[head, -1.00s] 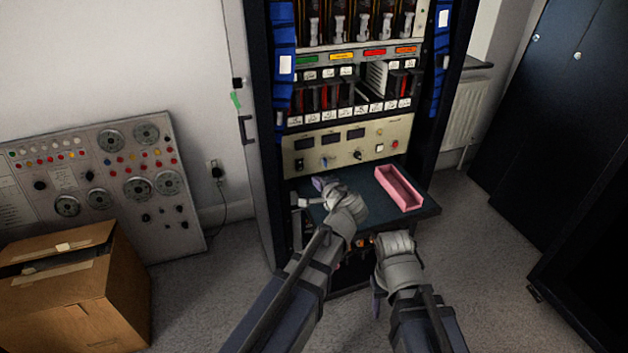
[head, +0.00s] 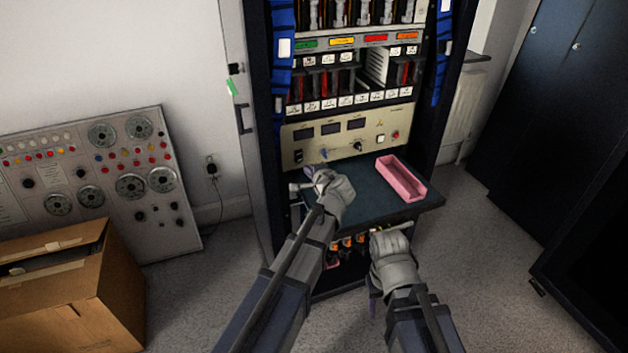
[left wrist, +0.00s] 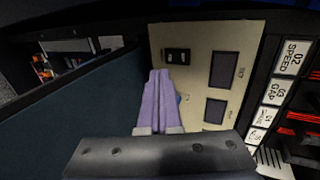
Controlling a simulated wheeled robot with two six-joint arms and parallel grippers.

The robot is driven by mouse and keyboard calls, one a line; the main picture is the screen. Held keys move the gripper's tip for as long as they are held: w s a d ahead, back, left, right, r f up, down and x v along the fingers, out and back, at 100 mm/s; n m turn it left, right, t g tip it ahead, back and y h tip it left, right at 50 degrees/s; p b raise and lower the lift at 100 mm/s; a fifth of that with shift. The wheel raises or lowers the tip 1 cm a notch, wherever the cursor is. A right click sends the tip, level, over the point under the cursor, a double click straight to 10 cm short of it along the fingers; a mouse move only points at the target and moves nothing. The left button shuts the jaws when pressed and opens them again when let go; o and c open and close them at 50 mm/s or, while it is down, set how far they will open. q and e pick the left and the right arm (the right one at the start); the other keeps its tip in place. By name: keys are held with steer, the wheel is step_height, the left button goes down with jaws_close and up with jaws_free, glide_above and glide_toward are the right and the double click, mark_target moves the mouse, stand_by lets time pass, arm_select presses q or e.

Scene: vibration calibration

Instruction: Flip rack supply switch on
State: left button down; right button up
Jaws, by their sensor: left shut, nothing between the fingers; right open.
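The cream supply panel (head: 345,139) is set in the rack above a dark shelf. A small black switch (head: 298,156) sits at its lower left; what looks like the same black switch shows in the left wrist view (left wrist: 178,55). My left gripper (head: 311,172) is just in front of the panel's lower left, below and right of that switch. In the left wrist view its purple fingers (left wrist: 159,76) are shut and empty, pointing at the panel; contact cannot be told. My right gripper (head: 374,303) is open, low in front of the shelf, its fingers partly hidden.
A pink tray (head: 402,184) lies on the dark shelf (head: 362,200), right of my left gripper. Labelled modules (head: 345,85) fill the rack above. A cardboard box (head: 120,300) and a grey console (head: 95,180) stand left. Dark cabinets (head: 510,110) stand right.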

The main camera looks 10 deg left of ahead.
mark_target(299, 157)
arm_select(q)
steer(key=shift+r+b+x, duration=0.1)
steer(key=shift+r+x, duration=0.1)
steer(key=shift+x, duration=0.8)
steer(key=shift+r+b+x, duration=0.1)
steer(key=shift+r+x, duration=0.05)
steer(key=shift+x, duration=0.8)
steer(key=shift+r+b+x, duration=0.1)
steer(key=shift+r+x, duration=0.1)
steer(key=shift+x, duration=0.8)
arm_select(e)
steer(key=shift+f, duration=0.65)
arm_select(q)
steer(key=shift+w+a, duration=0.1)
steer(key=shift+w, duration=0.05)
steer(key=shift+w+a+f, duration=0.1)
steer(key=shift+w, duration=0.05)
arm_select(e)
steer(key=shift+f, duration=0.1)
steer(key=shift+r, duration=0.2)
arm_select(q)
steer(key=shift+w+r+p, duration=0.1)
steer(key=shift+r+p, duration=0.65)
steer(key=shift+r, duration=0.1)
arm_select(e)
steer(key=shift+r, duration=0.65)
